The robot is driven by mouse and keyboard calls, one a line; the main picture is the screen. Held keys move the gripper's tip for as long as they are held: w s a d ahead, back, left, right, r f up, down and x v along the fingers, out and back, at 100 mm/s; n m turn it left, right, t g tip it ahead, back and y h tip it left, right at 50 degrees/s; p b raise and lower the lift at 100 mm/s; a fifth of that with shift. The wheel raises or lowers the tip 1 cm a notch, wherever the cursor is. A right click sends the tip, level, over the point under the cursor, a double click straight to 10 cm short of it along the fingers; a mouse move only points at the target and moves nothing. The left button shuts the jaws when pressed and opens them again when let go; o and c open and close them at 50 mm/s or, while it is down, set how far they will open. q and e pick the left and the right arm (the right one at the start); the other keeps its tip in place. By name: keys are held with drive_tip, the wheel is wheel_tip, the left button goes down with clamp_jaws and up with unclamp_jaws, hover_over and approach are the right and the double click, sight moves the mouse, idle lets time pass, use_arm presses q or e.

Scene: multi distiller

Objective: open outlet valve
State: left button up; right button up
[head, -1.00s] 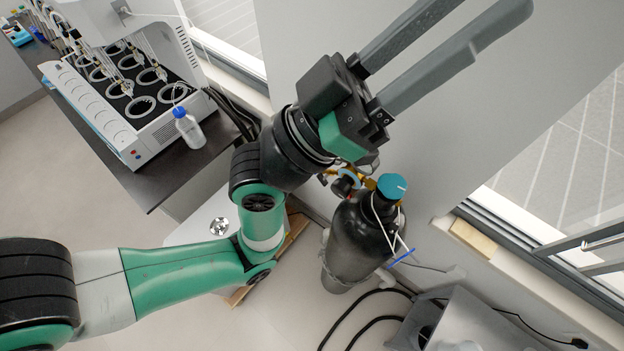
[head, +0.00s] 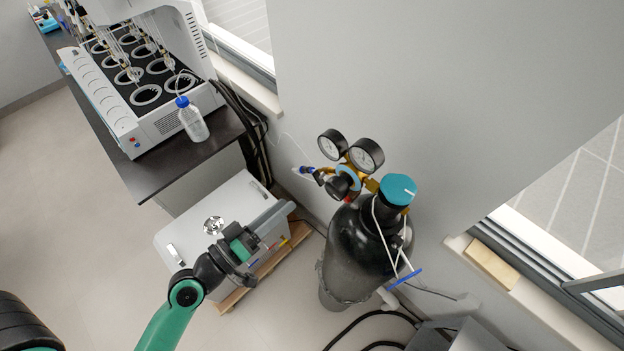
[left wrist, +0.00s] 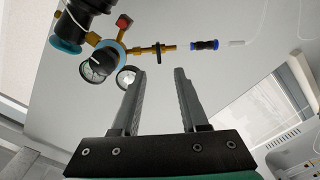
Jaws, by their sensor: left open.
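The black gas cylinder (head: 355,240) stands upright by the wall with a turquoise top knob (head: 397,188). Its brass regulator carries two round gauges (head: 350,148), a blue ring and a large black knob (head: 338,187). The left wrist view shows that knob (left wrist: 97,66) and a brass outlet stem with a thin black crosspiece (left wrist: 158,50). A blue-and-black connector (left wrist: 205,44) lies beyond the stem's end. My left gripper (head: 284,213) is open and empty, left of the cylinder and apart from the regulator. Its two fingers (left wrist: 160,72) are spread in the wrist view. My right gripper is not visible.
A white box (head: 215,230) on a wooden base stands on the floor behind my left gripper in the picture. A dark bench with a distiller (head: 150,85) and a blue-capped bottle (head: 192,120) is at upper left. Black hoses lie near the cylinder's base.

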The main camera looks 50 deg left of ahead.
sight(320, 177)
use_arm(q)
drive_tip(key=w+p, duration=0.3)
drive_tip(key=w, duration=0.7)
drive_tip(key=shift+a, duration=0.45)
drive_tip(key=shift+r, duration=0.1)
clamp_jaws()
